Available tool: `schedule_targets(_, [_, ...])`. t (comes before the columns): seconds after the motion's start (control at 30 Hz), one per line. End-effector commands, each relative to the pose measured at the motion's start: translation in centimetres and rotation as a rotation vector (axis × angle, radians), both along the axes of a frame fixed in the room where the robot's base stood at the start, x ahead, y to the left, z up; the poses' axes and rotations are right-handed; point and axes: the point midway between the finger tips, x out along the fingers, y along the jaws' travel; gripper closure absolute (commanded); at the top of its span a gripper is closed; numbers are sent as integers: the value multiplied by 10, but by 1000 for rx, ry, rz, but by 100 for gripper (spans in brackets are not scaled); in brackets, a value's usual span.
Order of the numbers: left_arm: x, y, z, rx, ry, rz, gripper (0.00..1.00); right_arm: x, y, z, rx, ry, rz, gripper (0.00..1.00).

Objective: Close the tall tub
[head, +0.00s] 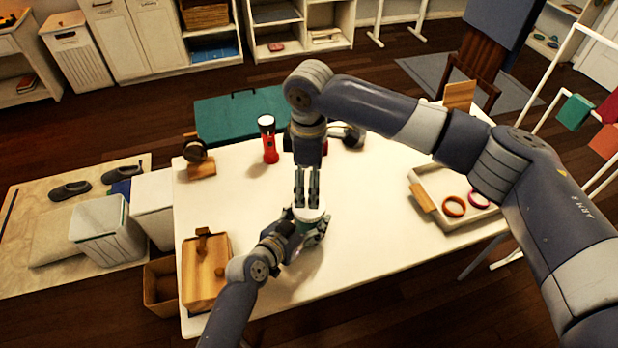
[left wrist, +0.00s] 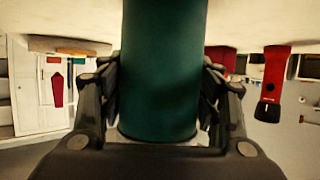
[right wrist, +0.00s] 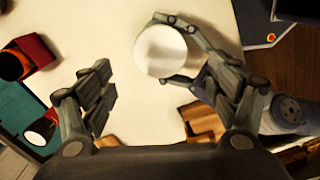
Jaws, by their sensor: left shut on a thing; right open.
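The tall tub is a dark green cylinder (left wrist: 160,75) with a round white top (right wrist: 160,52), standing near the middle of the white table. In the head view its white top (head: 306,213) shows between my grippers. I cannot tell whether the lid is fastened. My left gripper (head: 312,230) is shut around the green body from the side, a finger on each side in the left wrist view. My right gripper (head: 307,203) points down just above the white top. In the right wrist view its fingers are apart with nothing between them, and the white top lies beyond, nearer the right finger.
On the white table (head: 370,230), a red flashlight (head: 269,148) stands at the back and a wooden box (head: 205,270) sits at the front left. A tray (head: 432,188) with two rings is at the right. The table between tub and tray is clear.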

Motion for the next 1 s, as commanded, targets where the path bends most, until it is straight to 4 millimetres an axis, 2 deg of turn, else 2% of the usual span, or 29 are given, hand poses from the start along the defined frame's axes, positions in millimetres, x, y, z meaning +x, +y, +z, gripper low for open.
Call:
schedule_targets(0.3, [-1,0,-2,1,5,-1,100,-1,0,-46,-2,3,-1,18])
schedule_targets(0.5, [-1,0,-2,1,5,-1,100,0,0,-70,-1,1,-2,18])
schedule_targets(0.67, [-1,0,-2,1,5,-1,100,0,0,-77,0,0,-2,18])
schedule_targets(0.9, [-1,0,-2,1,4,-1,100,0,0,-78,0,0,-2,18])
schedule_targets(0.93, [-1,0,-2,1,4,-1,100,0,0,-78,0,0,-2,21])
schedule_targets(1.0, [-1,0,-2,1,4,-1,100,0,0,-77,0,0,-2,36])
